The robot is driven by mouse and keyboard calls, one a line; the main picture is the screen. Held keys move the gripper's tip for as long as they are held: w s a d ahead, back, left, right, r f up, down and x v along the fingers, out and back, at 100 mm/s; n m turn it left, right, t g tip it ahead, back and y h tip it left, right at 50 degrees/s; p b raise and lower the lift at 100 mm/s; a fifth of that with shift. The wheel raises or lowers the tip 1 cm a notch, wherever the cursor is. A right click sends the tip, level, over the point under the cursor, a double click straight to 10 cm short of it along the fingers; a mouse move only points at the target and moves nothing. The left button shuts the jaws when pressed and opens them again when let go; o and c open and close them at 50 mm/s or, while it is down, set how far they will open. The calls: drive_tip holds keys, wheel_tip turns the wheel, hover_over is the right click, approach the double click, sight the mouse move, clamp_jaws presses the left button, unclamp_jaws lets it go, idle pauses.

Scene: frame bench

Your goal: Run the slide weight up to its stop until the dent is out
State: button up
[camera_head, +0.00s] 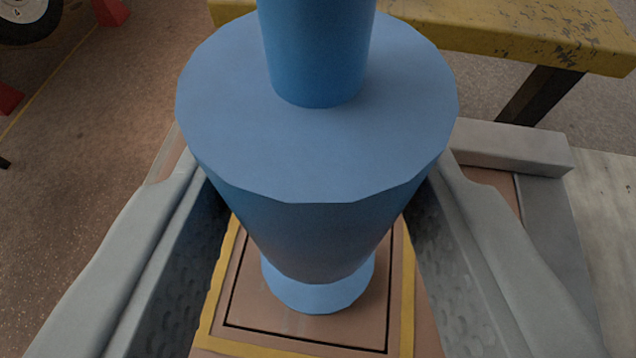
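A blue tool stands in the middle of the camera_head view, all in one shade of blue. Its slide weight (312,235) appears as a wide flat-topped body that tapers downward. A round shaft (318,55) rises from it and runs out of the top of the view. A round foot (318,295) rests on a brown panel (262,300) framed in yellow. My gripper (318,200) has one grey finger on each side of the tapered body, with no gap showing where they meet it. The fingertips are hidden behind the body. Any dent is hidden or too faint to see.
A worn yellow bench or beam (520,32) on dark legs crosses the upper right. A grey block (510,147) lies beside the panel on the right. Red stands (110,12) and part of a wheel (25,20) are at upper left. Floor at left is open.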

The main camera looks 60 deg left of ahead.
drive_tip(key=shift+f, duration=1.25)
drive_tip(key=o, duration=1.3)
drive_tip(key=shift+o, duration=0.2)
drive_tip(key=v, duration=1.7)
drive_tip(key=shift+d+r, duration=0.15)
drive_tip(key=shift+d, duration=0.05)
